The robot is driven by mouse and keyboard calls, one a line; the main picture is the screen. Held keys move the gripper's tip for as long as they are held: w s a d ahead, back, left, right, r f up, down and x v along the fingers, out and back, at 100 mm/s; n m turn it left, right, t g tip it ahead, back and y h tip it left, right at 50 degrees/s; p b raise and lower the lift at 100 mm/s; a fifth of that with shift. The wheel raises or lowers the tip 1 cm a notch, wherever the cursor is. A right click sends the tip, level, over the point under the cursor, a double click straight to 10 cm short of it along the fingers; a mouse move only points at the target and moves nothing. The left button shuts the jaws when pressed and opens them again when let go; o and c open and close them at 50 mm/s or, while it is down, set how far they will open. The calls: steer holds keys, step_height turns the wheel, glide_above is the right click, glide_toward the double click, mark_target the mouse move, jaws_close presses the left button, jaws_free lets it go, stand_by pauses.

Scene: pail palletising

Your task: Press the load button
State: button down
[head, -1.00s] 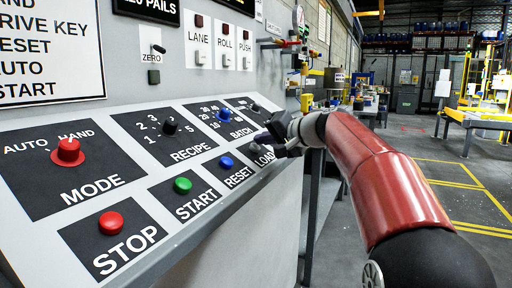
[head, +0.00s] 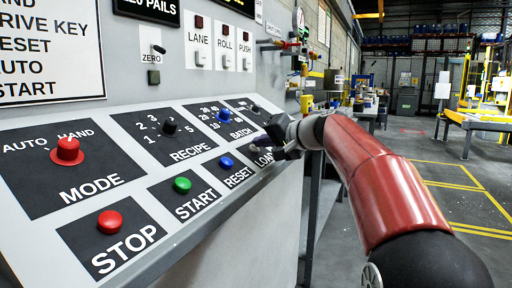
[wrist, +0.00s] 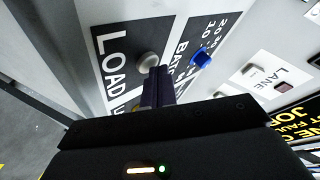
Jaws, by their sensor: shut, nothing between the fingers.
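The load button, a round pale grey cap (wrist: 148,62), shows in the wrist view beside the white LOAD lettering (wrist: 115,65) on its dark plate. My gripper (wrist: 157,74) is shut and empty, its fingertips close against the near side of this button in that view. I cannot tell whether they touch it. In the head view my gripper (head: 278,150) is over the LOAD plate (head: 261,157) at the panel's far right end. It hides the button and part of the lettering there.
The blue RESET button (head: 226,162), green START button (head: 182,185) and red STOP button (head: 110,222) sit left of LOAD. The blue BATCH knob (head: 223,115) and black RECIPE knob (head: 170,126) are above. Open floor (head: 460,205) lies to the right.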

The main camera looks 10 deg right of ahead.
steer(key=shift+s+d+r+p, duration=0.2)
steer(key=shift+d+r+p, duration=0.15)
steer(key=shift+r, duration=0.35)
steer(key=r+p, duration=0.1)
steer(key=s+d+r+p, duration=0.1)
steer(key=r, duration=0.1)
steer(key=d+r, duration=0.1)
steer(key=shift+s+r+p, duration=0.2)
steer(key=shift+s+p, duration=0.05)
steer(key=shift+p, duration=0.15)
stand_by(0.4)
